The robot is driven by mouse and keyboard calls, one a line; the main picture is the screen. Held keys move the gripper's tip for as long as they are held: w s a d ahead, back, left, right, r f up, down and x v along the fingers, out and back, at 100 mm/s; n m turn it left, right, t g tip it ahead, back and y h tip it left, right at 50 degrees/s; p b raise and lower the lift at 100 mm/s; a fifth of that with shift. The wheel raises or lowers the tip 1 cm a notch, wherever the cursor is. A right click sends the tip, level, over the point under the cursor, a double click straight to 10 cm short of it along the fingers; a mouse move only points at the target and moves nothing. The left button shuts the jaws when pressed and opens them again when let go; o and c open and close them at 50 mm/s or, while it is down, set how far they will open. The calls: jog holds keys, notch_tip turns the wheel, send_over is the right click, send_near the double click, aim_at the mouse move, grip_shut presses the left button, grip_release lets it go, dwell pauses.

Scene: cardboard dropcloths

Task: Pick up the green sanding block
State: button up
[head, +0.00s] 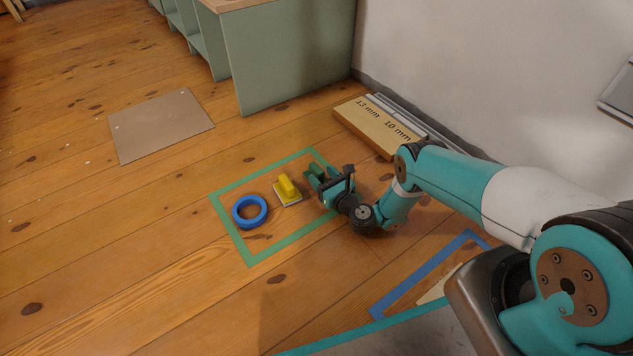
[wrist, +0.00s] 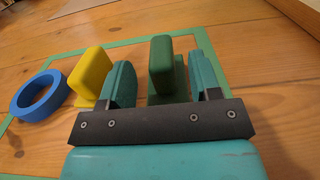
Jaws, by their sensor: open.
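The green sanding block (wrist: 160,58) stands between the two teal fingers of my gripper (wrist: 163,78) in the wrist view. The gripper is open, with a gap visible on both sides of the block's upright grip. In the head view the gripper (head: 325,183) is low at the right side of a green tape square, and the block is mostly hidden there by the fingers. The block's lower part is partly hidden by the gripper in the wrist view.
A yellow sanding block (head: 287,190) stands just left of my gripper, close to the left finger in the wrist view. A blue tape roll (head: 250,211) lies further left. Green tape (head: 229,228) outlines the square. Long boards (head: 375,126) lie along the wall behind.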

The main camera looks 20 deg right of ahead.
aim_at(311, 163)
jog(key=b+x, duration=0.3)
jog(key=shift+f, duration=0.25)
jog(key=shift+w+r, duration=0.2)
jog(key=shift+w, duration=0.2)
jog(key=c, duration=1)
jog(key=shift+c, duration=0.2)
